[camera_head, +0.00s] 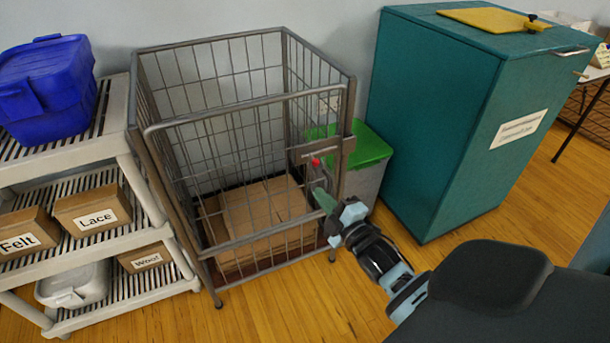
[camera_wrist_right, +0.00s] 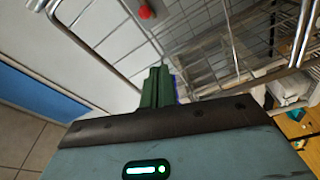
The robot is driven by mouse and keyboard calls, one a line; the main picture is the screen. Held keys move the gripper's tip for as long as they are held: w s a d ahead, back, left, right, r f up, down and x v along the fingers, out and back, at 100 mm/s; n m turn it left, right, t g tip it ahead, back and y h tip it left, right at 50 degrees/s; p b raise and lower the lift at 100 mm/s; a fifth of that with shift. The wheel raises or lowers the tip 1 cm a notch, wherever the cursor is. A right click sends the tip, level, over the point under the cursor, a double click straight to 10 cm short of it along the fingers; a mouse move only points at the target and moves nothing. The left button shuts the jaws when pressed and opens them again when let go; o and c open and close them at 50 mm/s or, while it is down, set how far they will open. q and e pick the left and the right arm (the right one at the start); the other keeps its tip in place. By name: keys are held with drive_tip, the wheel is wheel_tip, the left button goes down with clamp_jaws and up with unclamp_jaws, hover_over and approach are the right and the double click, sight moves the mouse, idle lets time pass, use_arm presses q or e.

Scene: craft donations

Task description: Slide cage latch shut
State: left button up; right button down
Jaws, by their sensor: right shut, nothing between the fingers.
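The wire cage (camera_head: 240,150) stands in the middle of the head view, with its barred front panel across its near side. The latch (camera_head: 320,152) is a metal plate and bar at the front right post, with a red knob (camera_head: 316,162). The red knob also shows at the top of the right wrist view (camera_wrist_right: 145,12). My right gripper (camera_head: 322,198) is just below the knob, its green fingers shut and empty. In the wrist view its fingers (camera_wrist_right: 158,85) point toward the cage bars, apart from the knob. My left gripper is out of view.
Flat cardboard (camera_head: 262,205) lies in the cage. A shelf rack (camera_head: 130,140) with a blue bin (camera_head: 45,85) and labelled boxes stands at the left. A green-lidded bin (camera_head: 370,150) and a teal cabinet (camera_head: 440,120) stand at the right. Wooden floor (camera_head: 300,315) is clear in front.

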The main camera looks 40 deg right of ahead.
drive_tip(key=shift+w+d+r+n, duration=0.2)
drive_tip(key=shift+w+r+n, duration=0.15)
drive_tip(key=shift+w, duration=0.25)
drive_tip(key=w+r+b, duration=0.1)
drive_tip(key=w+b, duration=0.1)
drive_tip(key=w, duration=0.8)
drive_tip(key=d, duration=0.1)
drive_tip(key=s+d+f, duration=0.1)
drive_tip(key=d, duration=0.2)
drive_tip(key=shift+s+d+f, duration=0.1)
drive_tip(key=shift+s+f, duration=0.05)
drive_tip(key=shift+s, duration=0.15)
